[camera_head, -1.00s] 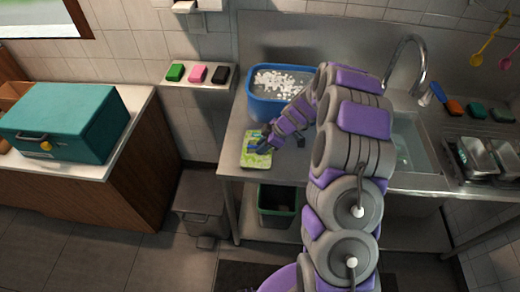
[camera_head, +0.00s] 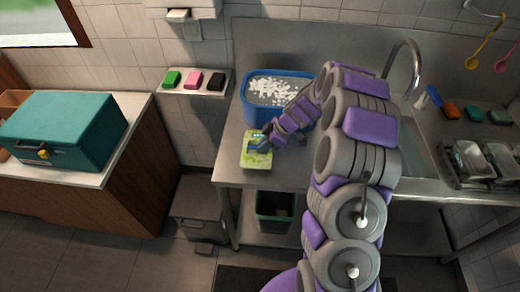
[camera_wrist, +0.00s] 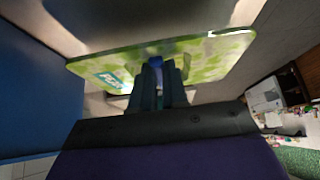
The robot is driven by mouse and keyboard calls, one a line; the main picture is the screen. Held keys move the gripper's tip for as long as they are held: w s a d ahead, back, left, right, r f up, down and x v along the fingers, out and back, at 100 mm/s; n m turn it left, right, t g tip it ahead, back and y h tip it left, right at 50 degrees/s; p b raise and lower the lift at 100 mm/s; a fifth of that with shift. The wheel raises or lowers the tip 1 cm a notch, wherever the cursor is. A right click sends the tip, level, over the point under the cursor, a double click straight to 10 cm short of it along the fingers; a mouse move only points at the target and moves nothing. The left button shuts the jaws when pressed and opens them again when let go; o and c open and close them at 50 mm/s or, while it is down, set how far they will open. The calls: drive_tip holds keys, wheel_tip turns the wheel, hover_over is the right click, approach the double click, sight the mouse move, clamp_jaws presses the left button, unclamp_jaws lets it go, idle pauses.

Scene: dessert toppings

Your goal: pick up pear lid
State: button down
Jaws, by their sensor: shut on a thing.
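The pear lid (camera_head: 257,160) is a flat green patterned rectangle at the left end of the steel counter, in front of the blue tub. In the wrist view the lid (camera_wrist: 205,60) spans the picture above my fingers, with a blue and white label at its left. My gripper (camera_head: 263,145) reaches it from the right and is shut on it. In the wrist view the fingertips of my gripper (camera_wrist: 160,72) meet the lid's near middle. I cannot tell whether the lid is clear of the counter.
A blue tub (camera_head: 247,113) with white foam stands behind the lid. Sponges, including a pink one (camera_head: 192,80), lie on a wall shelf. A teal box (camera_head: 75,135) sits on the left cabinet. A bin (camera_head: 276,213) stands below the counter. The sink and tap (camera_head: 420,75) are right.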

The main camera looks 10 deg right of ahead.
drive_tip(key=s+d, duration=0.3)
drive_tip(key=s+d+r+p, duration=0.1)
drive_tip(key=s+d, duration=0.6)
drive_tip(key=shift+s+d+r, duration=0.3)
drive_tip(key=shift+s+r, duration=0.05)
drive_tip(key=shift+s, duration=0.05)
drive_tip(key=shift+s+d, duration=0.2)
drive_tip(key=shift+d, duration=0.3)
drive_tip(key=shift+a, duration=0.45)
drive_tip(key=shift+w, duration=0.1)
drive_tip(key=shift+w+a+r+m, duration=0.1)
drive_tip(key=shift+w+r+m, duration=0.1)
drive_tip(key=shift+r+m, duration=0.1)
drive_tip(key=w+a+r+m+t+h, duration=0.4)
drive_tip(key=w+a+r+m+h, duration=0.2)
drive_tip(key=w+a+r+m, duration=0.4)
drive_tip(key=shift+a+r+m+t, duration=0.3)
drive_tip(key=shift+a+r+m, duration=0.6)
drive_tip(key=shift+r+m, duration=0.9)
drive_tip(key=shift+w+f, duration=0.1)
drive_tip(key=shift+f, duration=0.15)
